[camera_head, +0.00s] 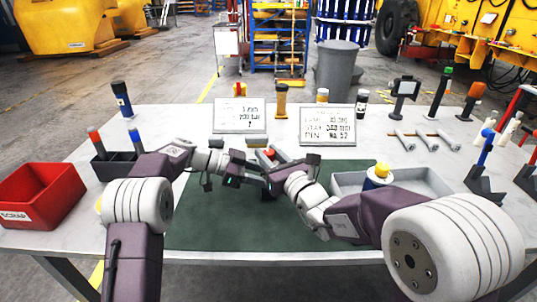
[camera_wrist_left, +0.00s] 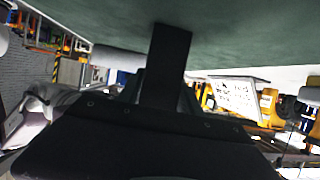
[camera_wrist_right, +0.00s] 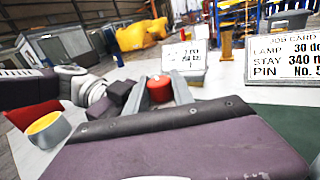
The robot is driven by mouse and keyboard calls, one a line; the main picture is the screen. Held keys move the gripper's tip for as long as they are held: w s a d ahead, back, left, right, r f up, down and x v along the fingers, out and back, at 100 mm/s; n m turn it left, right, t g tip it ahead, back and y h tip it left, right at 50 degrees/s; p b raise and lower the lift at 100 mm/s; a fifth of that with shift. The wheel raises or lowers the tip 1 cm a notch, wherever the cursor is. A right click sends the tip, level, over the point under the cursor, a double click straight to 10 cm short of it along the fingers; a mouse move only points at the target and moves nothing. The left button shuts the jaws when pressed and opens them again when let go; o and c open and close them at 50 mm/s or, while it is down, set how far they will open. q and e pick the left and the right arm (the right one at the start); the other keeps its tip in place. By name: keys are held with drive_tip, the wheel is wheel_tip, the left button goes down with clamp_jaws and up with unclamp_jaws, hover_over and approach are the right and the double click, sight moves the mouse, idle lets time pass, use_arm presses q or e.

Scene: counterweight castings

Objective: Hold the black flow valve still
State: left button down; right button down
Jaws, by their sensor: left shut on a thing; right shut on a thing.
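My left gripper (camera_head: 257,172) and my right gripper (camera_head: 271,170) meet over the green mat (camera_head: 215,215), fingers close together. Between them is a small piece with a round red top (camera_head: 269,153). In the right wrist view the red top (camera_wrist_right: 160,89) sits between the two grey fingers of my right gripper (camera_wrist_right: 160,98), which is shut on it. In the left wrist view a dark upright shape (camera_wrist_left: 166,65), which looks like the black flow valve or a finger, stands ahead of my left gripper. The valve's body is mostly hidden by the grippers, and its exact outline cannot be told.
A red scrap bin (camera_head: 42,193) stands at the left, beside a dark divided holder (camera_head: 113,167). A grey tray (camera_head: 430,180) lies right of the mat. Two sign cards (camera_head: 240,115) (camera_head: 328,125) stand behind. Bare mat lies in front of the grippers.

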sight(271, 157)
drive_tip(key=c, duration=1.1)
unclamp_jaws()
drive_tip(key=v, duration=0.7)
drive_tip(key=shift+s+d+r, duration=0.1)
drive_tip(key=shift+s, duration=0.2)
